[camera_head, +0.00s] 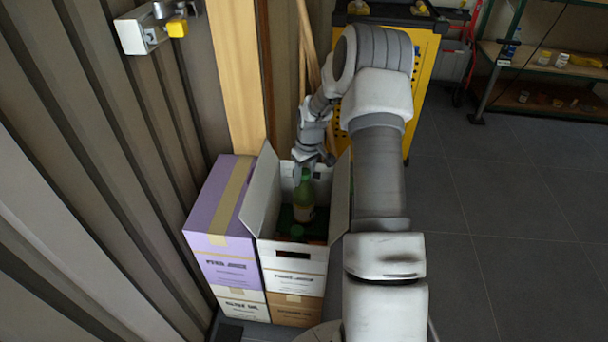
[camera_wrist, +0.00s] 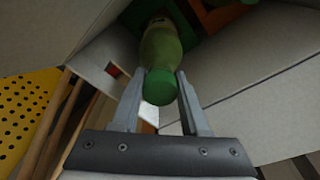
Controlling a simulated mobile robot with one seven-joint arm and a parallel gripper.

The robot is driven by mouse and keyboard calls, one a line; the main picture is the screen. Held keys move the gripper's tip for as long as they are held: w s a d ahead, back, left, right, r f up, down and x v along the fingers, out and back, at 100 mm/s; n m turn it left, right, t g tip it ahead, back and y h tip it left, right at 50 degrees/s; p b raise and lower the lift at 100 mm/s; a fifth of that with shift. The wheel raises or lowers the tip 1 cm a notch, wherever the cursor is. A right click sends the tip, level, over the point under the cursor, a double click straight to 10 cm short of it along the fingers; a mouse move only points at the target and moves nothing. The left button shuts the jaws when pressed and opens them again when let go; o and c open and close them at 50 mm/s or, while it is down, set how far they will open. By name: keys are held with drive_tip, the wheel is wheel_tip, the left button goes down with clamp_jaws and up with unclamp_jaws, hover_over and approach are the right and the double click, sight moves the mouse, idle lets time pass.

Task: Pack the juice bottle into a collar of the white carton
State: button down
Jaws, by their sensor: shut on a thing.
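The juice bottle (camera_head: 304,200) is green with a green cap and a pale label. It stands upright in the mouth of the open white carton (camera_head: 292,257), its lower part among dark green and orange shapes. My gripper (camera_head: 305,170) is above it, at the carton's top. In the wrist view my gripper (camera_wrist: 160,88) has one finger on each side of the green cap of the juice bottle (camera_wrist: 160,48). Whether the held bottle's base rests in a collar is hidden.
The white carton's flaps (camera_head: 261,190) stand open. A purple carton (camera_head: 220,210) is close on its left, and more cartons (camera_head: 295,309) lie beneath. A wooden post and ribbed wall are at the left. A yellow cabinet (camera_head: 420,70) stands behind. The floor at the right is clear.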

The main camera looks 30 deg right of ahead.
drive_tip(key=shift+f+b, duration=0.5)
drive_tip(key=shift+f, duration=0.5)
drive_tip(key=shift+c, duration=1.6)
unclamp_jaws()
drive_tip(key=shift+f, duration=0.1)
drive_tip(key=shift+s+r+p, duration=0.2)
drive_tip(key=shift+r+p, duration=0.85)
drive_tip(key=shift+r, duration=0.5)
wheel_tip(320, 180, up, 17)
drive_tip(key=s+p, duration=0.2)
drive_tip(key=p, duration=0.3)
drive_tip(key=shift+s+d, duration=0.3)
